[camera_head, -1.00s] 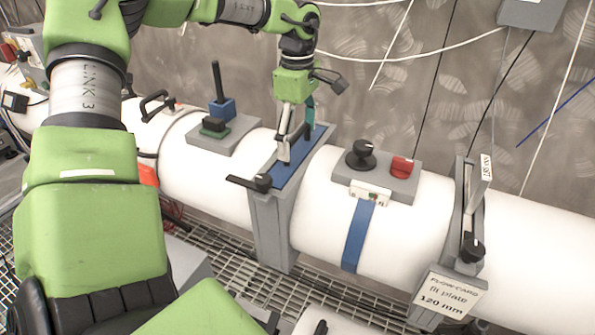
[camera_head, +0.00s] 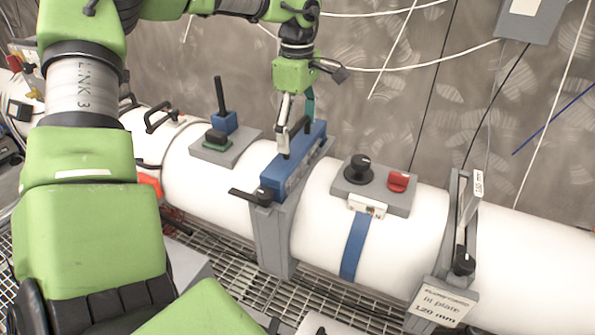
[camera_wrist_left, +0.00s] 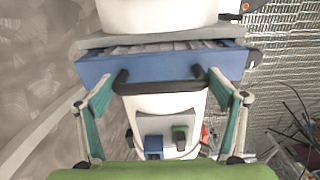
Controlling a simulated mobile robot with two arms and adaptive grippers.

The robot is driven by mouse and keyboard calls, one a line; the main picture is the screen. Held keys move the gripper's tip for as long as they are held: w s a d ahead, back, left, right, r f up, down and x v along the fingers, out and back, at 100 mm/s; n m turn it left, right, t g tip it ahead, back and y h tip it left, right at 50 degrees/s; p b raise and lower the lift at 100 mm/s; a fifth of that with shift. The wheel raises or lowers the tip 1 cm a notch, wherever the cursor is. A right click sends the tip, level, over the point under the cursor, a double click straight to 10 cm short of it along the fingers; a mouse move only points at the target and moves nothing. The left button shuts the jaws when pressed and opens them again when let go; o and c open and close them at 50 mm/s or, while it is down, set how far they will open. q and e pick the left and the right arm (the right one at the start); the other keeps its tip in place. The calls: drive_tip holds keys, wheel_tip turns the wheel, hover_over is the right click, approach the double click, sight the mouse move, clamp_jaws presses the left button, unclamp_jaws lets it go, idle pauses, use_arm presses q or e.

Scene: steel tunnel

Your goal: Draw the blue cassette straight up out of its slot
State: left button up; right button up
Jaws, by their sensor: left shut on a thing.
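The blue cassette (camera_head: 300,160) stands with its upper part above the grey slot housing (camera_head: 272,235) around the white pipe. Its lower part is hidden in the housing. In the left wrist view the cassette (camera_wrist_left: 100,66) lies across the picture, with a dark handle (camera_wrist_left: 160,87) on it. My left gripper (camera_head: 297,138) is above the cassette, pointing down. Its two teal-lined fingers (camera_wrist_left: 160,80) are at the two ends of the handle, shut on it. A black lever (camera_head: 248,196) sticks out at the housing's near end. My right gripper is not in view.
On the pipe left of the housing is a grey plate with a blue block (camera_head: 224,122) and a green block (camera_head: 216,138). To the right are a black knob (camera_head: 358,169), a red switch (camera_head: 398,182) and a labelled plate holder (camera_head: 440,302). White cables hang behind.

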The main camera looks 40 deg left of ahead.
use_arm(q)
drive_tip(key=shift+r, duration=0.65)
drive_tip(key=shift+r+p, duration=0.1)
drive_tip(key=shift+p, duration=0.2)
drive_tip(key=shift+r+p, duration=2.45)
drive_tip(key=shift+r, duration=0.95)
wheel_tip(320, 180, up, 7)
drive_tip(key=p, duration=0.4)
drive_tip(key=shift+p, duration=0.4)
